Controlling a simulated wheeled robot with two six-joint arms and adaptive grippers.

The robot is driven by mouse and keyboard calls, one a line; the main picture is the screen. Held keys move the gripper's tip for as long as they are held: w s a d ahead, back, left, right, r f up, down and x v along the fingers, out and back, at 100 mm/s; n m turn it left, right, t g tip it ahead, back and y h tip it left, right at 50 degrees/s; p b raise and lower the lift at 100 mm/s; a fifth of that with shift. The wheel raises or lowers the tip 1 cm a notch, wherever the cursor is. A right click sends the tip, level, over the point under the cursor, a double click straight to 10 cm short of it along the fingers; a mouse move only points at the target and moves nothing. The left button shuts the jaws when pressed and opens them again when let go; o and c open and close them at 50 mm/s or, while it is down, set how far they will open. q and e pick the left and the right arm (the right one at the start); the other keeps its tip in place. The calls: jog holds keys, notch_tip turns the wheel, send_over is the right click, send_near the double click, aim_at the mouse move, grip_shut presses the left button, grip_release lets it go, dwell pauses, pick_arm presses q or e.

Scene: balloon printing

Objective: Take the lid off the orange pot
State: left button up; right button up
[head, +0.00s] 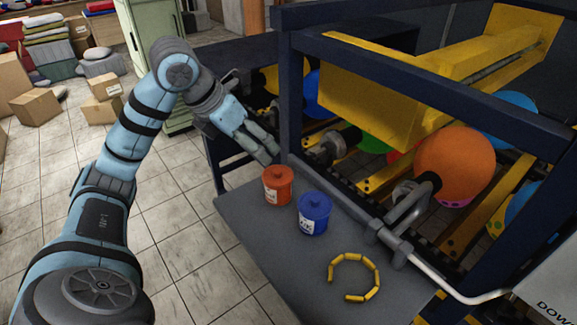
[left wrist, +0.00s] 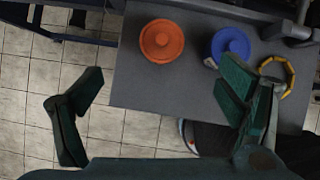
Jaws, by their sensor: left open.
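The orange pot (head: 278,190) stands upright on the grey table, with its orange lid (head: 277,174) on top. From above, the lid shows as an orange disc with a small knob in the left wrist view (left wrist: 162,41). My left gripper (head: 272,152) is above and just behind the pot in the head view, apart from it. In the left wrist view its two fingers (left wrist: 158,95) are wide apart and empty, with the pot beyond them near the top. My right gripper is in neither view.
A blue pot (head: 314,213) with a blue lid stands close to the right of the orange one. A ring of yellow pieces (head: 353,278) lies nearer on the grey table (head: 290,265). The printing machine's dark frame (head: 292,110) rises behind the pots.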

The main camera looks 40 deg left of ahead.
pick_arm(q)
send_near(277, 171)
notch_tip(277, 171, down, 2)
jog(key=x, duration=0.2)
jog(key=p+x, duration=0.1)
jog(key=x, duration=0.1)
jog(key=w+x, duration=0.1)
jog(key=x, duration=0.2)
jog(key=shift+r, duration=0.25)
jog(key=shift+d, duration=0.1)
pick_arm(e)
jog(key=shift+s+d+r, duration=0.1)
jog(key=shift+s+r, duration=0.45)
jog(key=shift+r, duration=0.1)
pick_arm(q)
jog(key=c, duration=0.8)
